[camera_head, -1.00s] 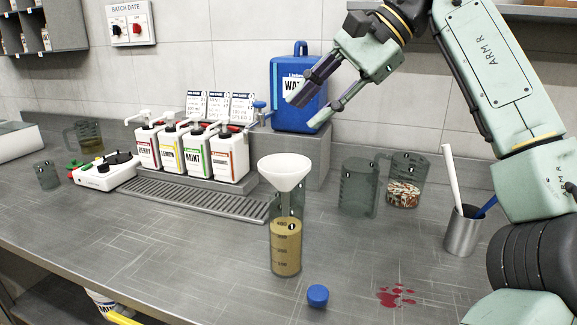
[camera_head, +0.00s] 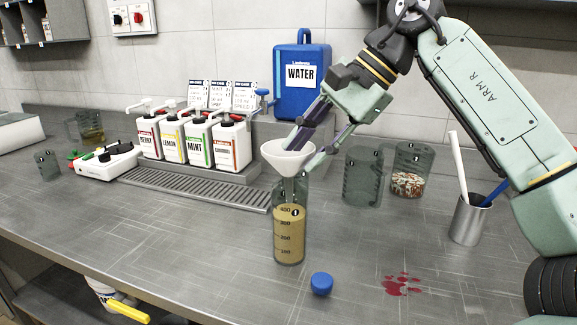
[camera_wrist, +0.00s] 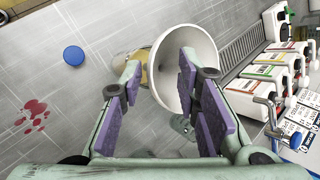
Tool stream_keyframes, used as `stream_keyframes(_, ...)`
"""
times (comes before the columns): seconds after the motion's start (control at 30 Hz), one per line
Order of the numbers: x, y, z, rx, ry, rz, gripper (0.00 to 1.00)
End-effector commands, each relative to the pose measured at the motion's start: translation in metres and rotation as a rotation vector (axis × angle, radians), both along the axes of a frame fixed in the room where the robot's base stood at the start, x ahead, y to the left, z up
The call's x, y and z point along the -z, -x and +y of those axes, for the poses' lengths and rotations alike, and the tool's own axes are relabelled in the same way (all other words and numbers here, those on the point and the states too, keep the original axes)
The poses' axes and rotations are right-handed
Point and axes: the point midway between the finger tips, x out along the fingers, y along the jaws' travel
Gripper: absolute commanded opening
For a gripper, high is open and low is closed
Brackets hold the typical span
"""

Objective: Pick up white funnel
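The white funnel (camera_head: 288,156) sits mouth up in the top of a clear graduated bottle (camera_head: 290,230) that holds tan liquid. My gripper (camera_head: 306,150) is at the right and back side of the funnel's cone, pointing down at it. In the wrist view the funnel (camera_wrist: 190,62) is ahead of the fingers, with its rim by the fingertips. The two fingers of my gripper (camera_wrist: 160,70) are well apart, with their purple pads facing each other. I cannot tell whether a finger touches the rim. The funnel's spout is inside the bottle.
A blue cap (camera_head: 321,283) and a red spill (camera_head: 401,284) lie in front. Clear beakers (camera_head: 362,176) and a metal cup (camera_head: 468,220) stand to the right. Pump bottles (camera_head: 231,146) and the blue water jug (camera_head: 301,78) stand behind. The front left counter is bare.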

Motion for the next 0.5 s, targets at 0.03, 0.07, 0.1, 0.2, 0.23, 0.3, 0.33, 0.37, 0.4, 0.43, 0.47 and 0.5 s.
stream_keyframes(0.03,0.0025,0.0000,0.0013,0.001,0.000,0.001,0.30)
stream_keyframes(0.07,0.0032,-0.0001,0.0019,0.001,0.000,0.001,0.30)
stream_keyframes(0.1,0.0035,-0.0001,0.0023,0.000,0.000,0.000,0.30)
stream_keyframes(0.2,0.0033,-0.0001,0.0024,0.000,0.000,0.000,0.30)
stream_keyframes(0.23,0.0033,-0.0001,0.0024,0.000,-0.001,-0.001,0.30)
stream_keyframes(0.3,0.0032,-0.0002,0.0024,0.000,-0.001,-0.001,0.28)
stream_keyframes(0.33,0.0032,-0.0002,0.0024,0.000,-0.001,-0.001,0.26)
stream_keyframes(0.37,0.0032,-0.0002,0.0024,0.000,0.000,0.000,0.24)
stream_keyframes(0.4,0.0031,-0.0003,0.0024,0.000,0.000,0.000,0.21)
stream_keyframes(0.43,0.0030,-0.0002,0.0024,0.000,0.000,0.000,0.19)
stream_keyframes(0.47,0.0030,-0.0002,0.0024,0.000,0.000,0.000,0.17)
stream_keyframes(0.5,0.0030,-0.0002,0.0024,0.000,-0.001,-0.001,0.14)
